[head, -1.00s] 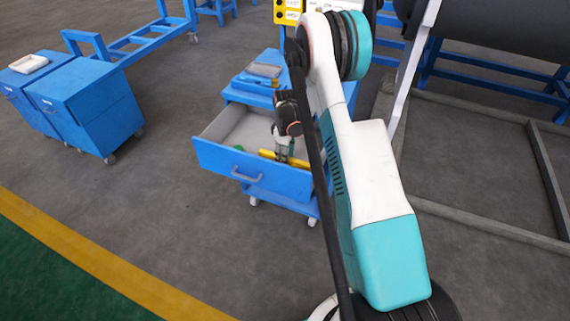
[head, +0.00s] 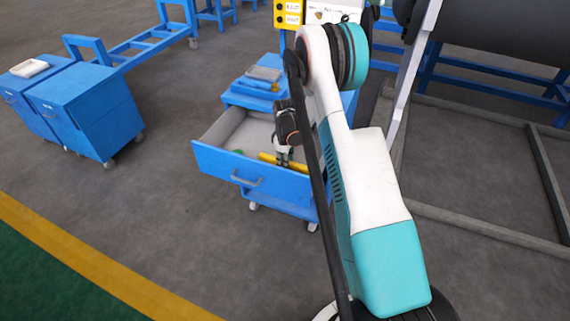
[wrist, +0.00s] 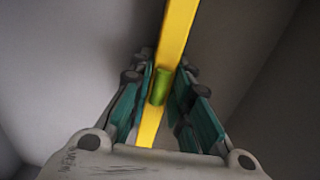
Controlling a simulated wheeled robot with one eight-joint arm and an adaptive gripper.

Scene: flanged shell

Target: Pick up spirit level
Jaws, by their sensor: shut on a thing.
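The spirit level is a long yellow bar (wrist: 174,35) with a green vial part (wrist: 160,87) in the wrist view. It lies in the open drawer (head: 228,168) of a blue cabinet, where the head view shows it as a yellow strip (head: 268,157) near the drawer's front wall. My gripper (wrist: 163,90) is around the bar near the green vial, with a teal finger on each side, shut on it. In the head view my gripper (head: 284,157) reaches down into the drawer. Whether the bar touches the drawer floor cannot be told.
The drawer's walls stand close around my gripper. A grey item and blue tools (head: 262,75) lie on the cabinet top behind. A green object (head: 238,151) shows in the drawer's left part. Blue cabinets (head: 90,105) stand at left; the floor between is clear.

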